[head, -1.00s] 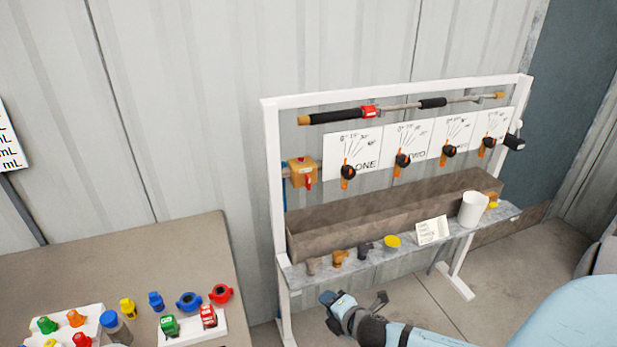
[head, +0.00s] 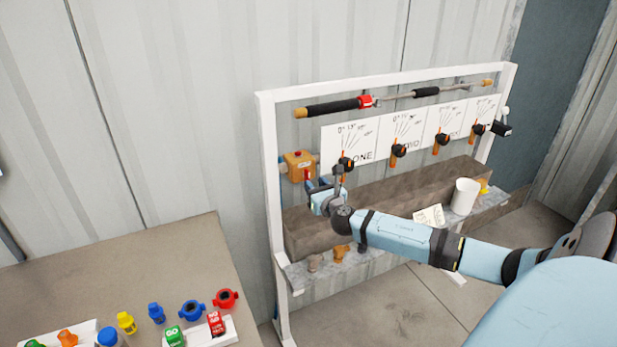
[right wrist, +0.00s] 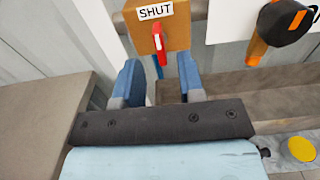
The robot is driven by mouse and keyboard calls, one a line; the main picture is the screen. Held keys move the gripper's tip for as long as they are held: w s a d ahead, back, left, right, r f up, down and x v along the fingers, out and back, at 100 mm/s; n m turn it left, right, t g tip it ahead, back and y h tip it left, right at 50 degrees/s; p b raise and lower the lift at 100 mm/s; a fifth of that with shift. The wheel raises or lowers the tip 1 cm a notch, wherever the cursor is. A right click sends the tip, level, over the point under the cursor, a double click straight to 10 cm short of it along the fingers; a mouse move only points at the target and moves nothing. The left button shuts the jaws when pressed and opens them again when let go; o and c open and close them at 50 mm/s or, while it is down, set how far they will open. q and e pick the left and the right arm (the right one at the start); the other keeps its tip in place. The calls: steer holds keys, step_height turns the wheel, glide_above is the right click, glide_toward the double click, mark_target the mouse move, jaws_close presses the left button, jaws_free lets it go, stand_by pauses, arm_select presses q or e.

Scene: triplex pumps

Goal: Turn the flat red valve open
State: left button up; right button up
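A red valve handle (head: 307,175) hangs down on the front of an orange-brown block (head: 297,160) at the left end of the white rack. In the right wrist view, the flat red handle (right wrist: 158,45) points down below a "SHUT" label (right wrist: 155,12) on the block (right wrist: 145,38). My right gripper (head: 325,182) is just below and right of the block in the head view. In the right wrist view the gripper (right wrist: 160,78) has its two blue fingers spread and empty. The handle appears ahead between them, apparently not touched. My left gripper is not in view.
Black-and-orange valves (head: 345,163) sit along the rack by white dial cards. A brown trough (head: 300,232) and shelf lie below, with a white cup (head: 465,196). A pipe with a red fitting (head: 366,101) crosses above. A table with coloured parts (head: 170,250) stands left.

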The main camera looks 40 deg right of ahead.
mark_target(309, 178)
steer(key=x, duration=0.5)
jaws_close()
